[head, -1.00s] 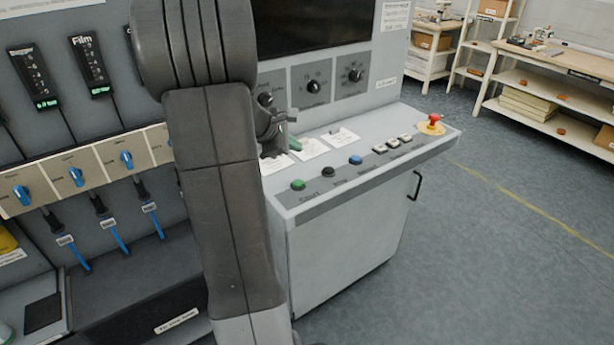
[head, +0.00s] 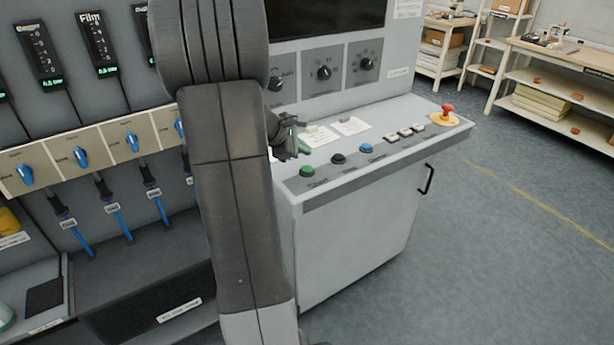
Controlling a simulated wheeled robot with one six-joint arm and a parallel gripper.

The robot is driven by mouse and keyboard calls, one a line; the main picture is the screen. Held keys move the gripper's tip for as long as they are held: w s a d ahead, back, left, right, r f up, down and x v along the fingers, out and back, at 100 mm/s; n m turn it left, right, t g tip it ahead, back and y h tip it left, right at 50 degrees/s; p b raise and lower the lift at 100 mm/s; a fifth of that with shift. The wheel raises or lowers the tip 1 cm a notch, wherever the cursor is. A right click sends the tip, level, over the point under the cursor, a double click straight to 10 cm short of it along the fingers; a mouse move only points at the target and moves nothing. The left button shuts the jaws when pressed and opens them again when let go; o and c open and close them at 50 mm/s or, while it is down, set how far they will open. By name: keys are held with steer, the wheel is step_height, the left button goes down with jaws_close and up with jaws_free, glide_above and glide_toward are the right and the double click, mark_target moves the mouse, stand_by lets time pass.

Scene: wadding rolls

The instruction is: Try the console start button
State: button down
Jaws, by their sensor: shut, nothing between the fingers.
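The console (head: 350,235) has a sloped grey top with a row of buttons along its front. The green button (head: 306,171), with a label reading "Start" below it, is at the left end of the row. My gripper (head: 303,150) is above and just behind the green button, a short gap apart in the picture. It is shut and empty, seen small and partly hidden behind my arm. Whether it touches the console top cannot be told.
White paper cards (head: 350,126) lie behind. Blue-handled valves (head: 80,157) stand left. Floor at right is clear.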

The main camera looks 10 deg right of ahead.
mark_target(311, 166)
steer(key=shift+f+b, duration=0.9)
steer(key=shift+f, duration=0.55)
steer(key=shift+f, duration=0.1)
stand_by(0.8)
steer(key=shift+f+b, duration=0.3)
steer(key=shift+b, duration=0.1)
steer(key=shift+f+b, duration=0.45)
stand_by(0.5)
steer(key=shift+r, duration=0.1)
steer(key=shift+r+p, duration=0.65)
steer(key=shift+r, duration=0.1)
steer(key=shift+r+p, duration=2)
steer(key=shift+r, duration=0.55)
